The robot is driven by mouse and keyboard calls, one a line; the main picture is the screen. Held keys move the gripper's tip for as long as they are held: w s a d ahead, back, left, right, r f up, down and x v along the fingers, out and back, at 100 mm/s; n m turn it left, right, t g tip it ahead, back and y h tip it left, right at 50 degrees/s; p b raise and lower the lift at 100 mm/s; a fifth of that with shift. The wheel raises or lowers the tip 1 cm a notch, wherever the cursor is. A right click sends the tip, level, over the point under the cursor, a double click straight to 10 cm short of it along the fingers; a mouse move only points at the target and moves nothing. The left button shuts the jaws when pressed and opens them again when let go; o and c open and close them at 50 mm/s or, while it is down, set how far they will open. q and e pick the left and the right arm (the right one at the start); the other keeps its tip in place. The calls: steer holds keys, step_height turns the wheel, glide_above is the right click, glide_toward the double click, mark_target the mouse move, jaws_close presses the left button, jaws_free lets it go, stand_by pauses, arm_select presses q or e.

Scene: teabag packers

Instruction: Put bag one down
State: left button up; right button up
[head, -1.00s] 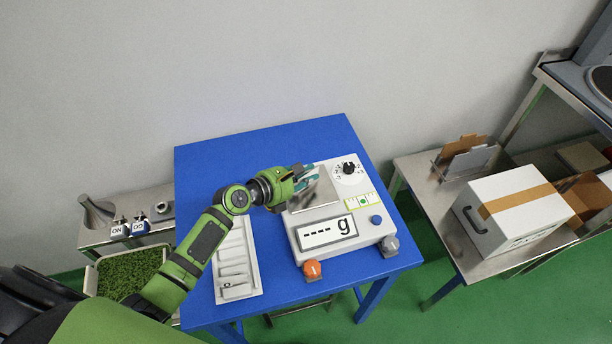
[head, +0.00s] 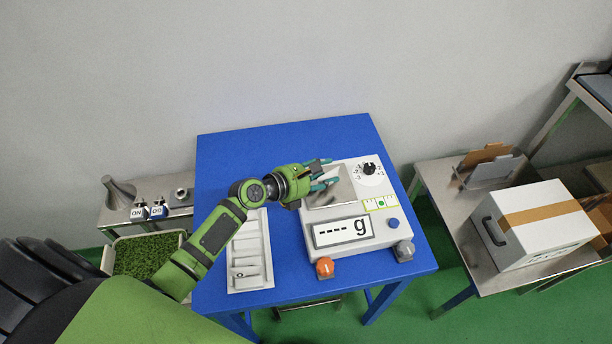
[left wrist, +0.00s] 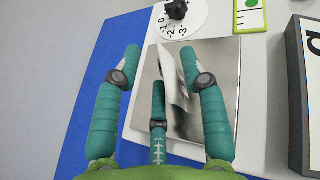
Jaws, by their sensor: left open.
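The bag, thin and white, shows in the left wrist view (left wrist: 174,82). It stands tilted, edge-on, over the scale's metal pan (left wrist: 219,62), between my spread fingers. My left gripper (left wrist: 160,62) is open around it, with one teal finger on each side and a third in the middle. In the head view my left gripper (head: 327,172) is over the pan (head: 339,194) of the white scale (head: 349,252), and it partly hides the bag. The scale's display reads dashes and "g". My right gripper is not in view.
The scale and a white compartment tray (head: 249,274) stand on the blue table (head: 250,150). A white box (head: 540,222) stands on the right table. The blue table's back left is clear.

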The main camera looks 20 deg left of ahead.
arm_select(q)
steer(key=v, duration=1.1)
steer(key=shift+f, duration=0.1)
